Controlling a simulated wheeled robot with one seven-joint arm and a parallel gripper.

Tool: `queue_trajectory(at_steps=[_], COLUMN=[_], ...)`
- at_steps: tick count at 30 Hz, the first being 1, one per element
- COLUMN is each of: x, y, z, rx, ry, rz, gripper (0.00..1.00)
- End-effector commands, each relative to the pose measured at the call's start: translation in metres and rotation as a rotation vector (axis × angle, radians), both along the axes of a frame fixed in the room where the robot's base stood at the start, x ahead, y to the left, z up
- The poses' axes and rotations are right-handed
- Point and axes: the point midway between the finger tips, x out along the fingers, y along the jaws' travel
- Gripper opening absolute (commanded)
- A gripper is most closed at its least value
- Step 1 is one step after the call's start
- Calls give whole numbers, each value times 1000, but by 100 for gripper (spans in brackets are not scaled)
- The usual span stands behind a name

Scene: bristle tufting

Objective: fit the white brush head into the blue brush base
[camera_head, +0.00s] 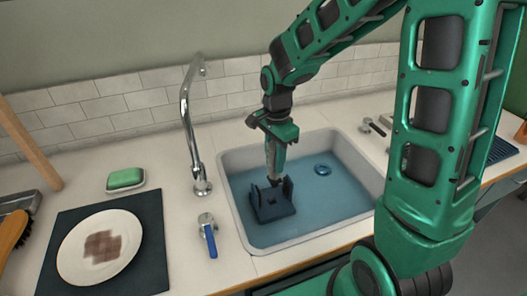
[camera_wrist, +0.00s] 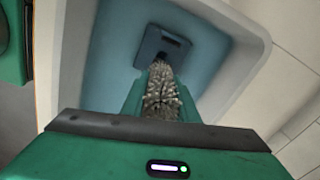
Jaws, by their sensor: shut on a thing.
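The blue brush base (camera_head: 272,208) sits on the sink floor toward the left front, with upright walls around its middle. In the wrist view the blue brush base (camera_wrist: 147,46) shows a dark square opening beyond my fingers. My gripper (camera_head: 273,172) points down into the sink, just above the base. It is shut on the white brush head (camera_wrist: 162,92), whose pale bristles show between the green fingers. The head's far end lines up near the opening; I cannot tell whether it touches or enters it. In the head view the brush head is hard to make out.
The sink (camera_head: 232,205) has raised walls around the base. A stained plate (camera_head: 75,262), green sponge (camera_head: 125,178) and brush (camera_head: 12,232) lie further left. A round drain (camera_head: 322,170) lies behind the base.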

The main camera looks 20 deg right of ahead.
Motion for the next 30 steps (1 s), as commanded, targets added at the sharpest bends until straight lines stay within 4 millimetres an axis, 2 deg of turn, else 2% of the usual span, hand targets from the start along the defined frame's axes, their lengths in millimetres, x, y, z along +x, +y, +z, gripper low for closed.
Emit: queue_trajectory(at_steps=[8, 30], x=[-1, -1], y=[8, 12], z=[-10, -65], rx=[0, 1], ry=[1, 0], rz=[-1, 6], gripper=[4, 4])
